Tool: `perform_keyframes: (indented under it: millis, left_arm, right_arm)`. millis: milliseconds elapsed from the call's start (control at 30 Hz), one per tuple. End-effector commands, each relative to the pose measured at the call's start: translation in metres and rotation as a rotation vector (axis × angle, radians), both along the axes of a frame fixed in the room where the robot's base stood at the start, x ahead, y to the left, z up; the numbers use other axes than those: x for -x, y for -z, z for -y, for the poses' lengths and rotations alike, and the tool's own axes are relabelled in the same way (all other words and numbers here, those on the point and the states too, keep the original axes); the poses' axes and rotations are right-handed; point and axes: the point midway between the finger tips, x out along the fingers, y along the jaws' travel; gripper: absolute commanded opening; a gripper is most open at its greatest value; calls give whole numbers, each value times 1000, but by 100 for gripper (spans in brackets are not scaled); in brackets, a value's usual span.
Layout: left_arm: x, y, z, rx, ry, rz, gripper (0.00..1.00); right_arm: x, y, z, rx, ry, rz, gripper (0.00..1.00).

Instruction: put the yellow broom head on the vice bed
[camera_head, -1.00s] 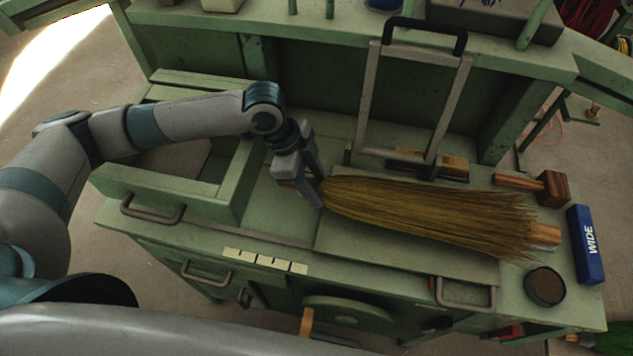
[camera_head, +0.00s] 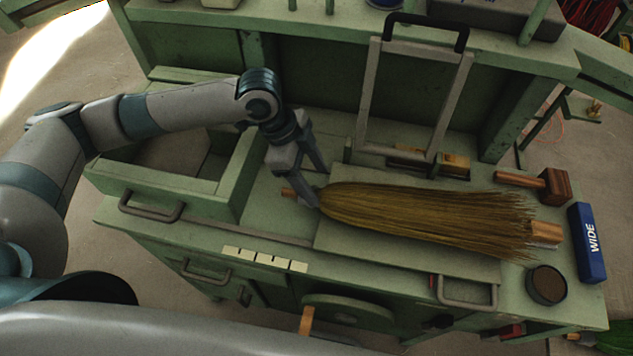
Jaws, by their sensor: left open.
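The yellow broom head (camera_head: 425,213) lies flat, with its narrow bound end to the left and its bristles fanned out to the right. It rests on the flat green plate (camera_head: 345,247) in the middle of the bench, below an upright metal frame with a black handle (camera_head: 415,95); I take the plate to be the vice bed. My left gripper (camera_head: 318,188) is open at the narrow end. Whether the fingers touch the broom head I cannot tell. My right gripper is not in view.
A wooden mallet (camera_head: 552,186), a blue box marked WIDE (camera_head: 587,243) and a dark round tin (camera_head: 546,285) sit at the bench's right end. An open drawer-like green box (camera_head: 233,190) stands left of the gripper. Another wooden piece (camera_head: 546,233) shows by the bristle tips.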

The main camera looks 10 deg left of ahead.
Motion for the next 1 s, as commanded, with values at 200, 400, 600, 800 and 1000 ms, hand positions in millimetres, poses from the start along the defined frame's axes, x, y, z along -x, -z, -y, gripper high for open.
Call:
perform_keyframes:
  millis: [200, 400, 600, 800, 1000]
  left_arm:
    - [-2, -34, -15, 0, 0, 9, 60]
    - [-3, -69, -29, 0, 0, 9, 60]
    - [-3, -93, -38, 1, -1, 7, 60]
    - [-2, -100, -41, -1, 0, 4, 60]
    - [-2, -100, -41, 0, 0, 4, 60]
  right_arm:
    - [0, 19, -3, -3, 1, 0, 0]
    - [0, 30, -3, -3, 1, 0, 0]
    - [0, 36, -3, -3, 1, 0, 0]
    - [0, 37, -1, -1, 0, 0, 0]
    - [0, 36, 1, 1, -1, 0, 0]
